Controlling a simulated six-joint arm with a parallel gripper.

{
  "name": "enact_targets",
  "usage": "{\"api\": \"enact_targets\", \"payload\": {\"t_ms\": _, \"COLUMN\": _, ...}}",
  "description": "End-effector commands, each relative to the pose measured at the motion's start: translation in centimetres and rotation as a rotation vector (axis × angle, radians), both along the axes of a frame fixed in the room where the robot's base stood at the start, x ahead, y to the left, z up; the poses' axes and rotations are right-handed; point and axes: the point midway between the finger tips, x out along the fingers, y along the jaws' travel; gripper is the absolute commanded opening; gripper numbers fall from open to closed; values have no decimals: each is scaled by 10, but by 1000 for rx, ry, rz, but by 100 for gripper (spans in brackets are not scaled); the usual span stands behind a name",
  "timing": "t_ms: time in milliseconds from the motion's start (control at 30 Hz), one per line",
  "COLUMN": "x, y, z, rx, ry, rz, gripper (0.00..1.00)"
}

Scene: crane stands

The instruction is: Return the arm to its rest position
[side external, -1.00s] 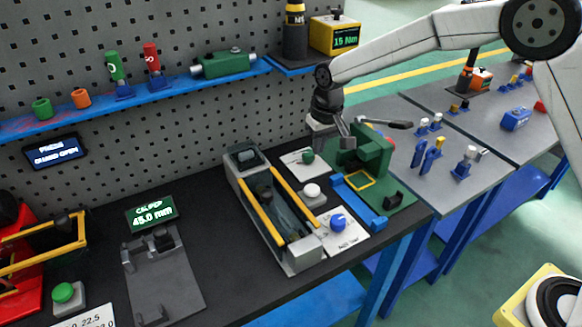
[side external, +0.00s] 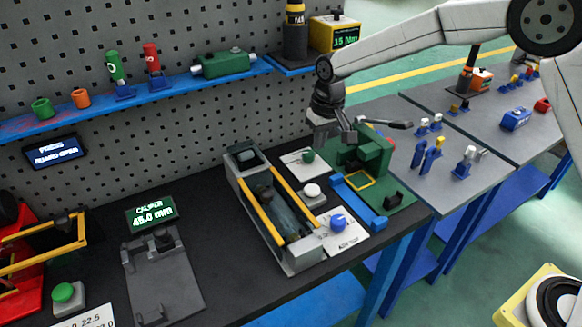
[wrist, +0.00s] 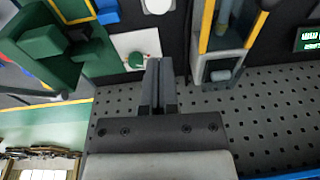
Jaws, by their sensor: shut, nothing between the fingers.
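My gripper (side external: 332,134) hangs in the air over the far side of the workbench in the side view, beside the green fixture (side external: 374,152). In the wrist view my gripper (wrist: 159,90) has its fingers together with nothing between them. The green fixture (wrist: 52,42) shows at the upper left of the wrist view. A white card with a green knob (wrist: 135,58) lies beyond the fingertips.
A grey tray with yellow rails (side external: 284,250) stands on the black bench. A caliper stand (side external: 165,280) is to its left. A blue shelf (side external: 170,95) runs along the pegboard. Grey tables (side external: 480,180) with small blue parts stand at the right.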

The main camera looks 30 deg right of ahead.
Motion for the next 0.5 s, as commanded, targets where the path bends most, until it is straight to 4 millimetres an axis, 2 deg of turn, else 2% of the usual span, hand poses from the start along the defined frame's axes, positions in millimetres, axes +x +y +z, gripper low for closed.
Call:
{"api": "enact_targets", "payload": {"t_ms": 267, "x": -5, "y": -4, "z": 1, "rx": -1, "ry": -4, "rz": -1, "gripper": 0}}
{"api": "enact_targets", "payload": {"t_ms": 500, "x": -32, "y": -23, "z": 3, "rx": -7, "ry": -20, "rz": -4, "gripper": 0}}
